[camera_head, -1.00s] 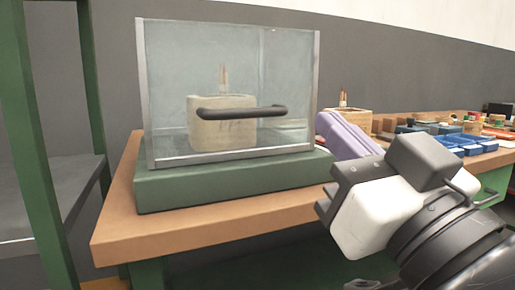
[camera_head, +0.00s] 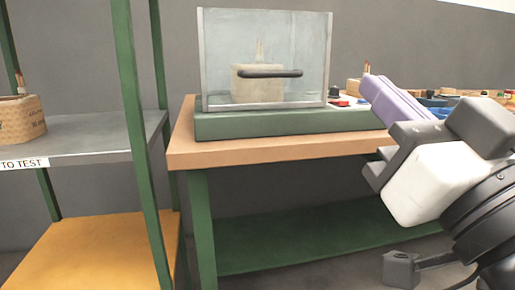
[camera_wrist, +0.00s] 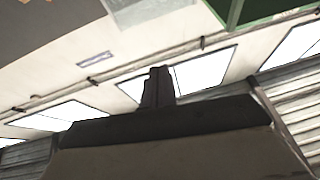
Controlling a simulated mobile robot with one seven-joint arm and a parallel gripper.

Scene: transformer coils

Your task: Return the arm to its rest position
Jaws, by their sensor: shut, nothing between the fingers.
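My gripper (camera_head: 375,88) shows at the right in the head view, its purple fingers pointing up and to the left in front of the workbench's far end. They sit together and hold nothing. My folded arm fills the lower right corner. In the wrist view, the closed fingers (camera_wrist: 157,88) stand up as one dark narrow shape against a pale ceiling or wall with bright panels.
A wooden-topped workbench (camera_head: 280,149) carries a clear case (camera_head: 220,60) with a handle and a coil block (camera_head: 257,90) inside. A shelf rack (camera_head: 90,140) at the left holds another coil (camera_head: 22,118). Blue bins (camera_head: 435,103) lie behind my gripper.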

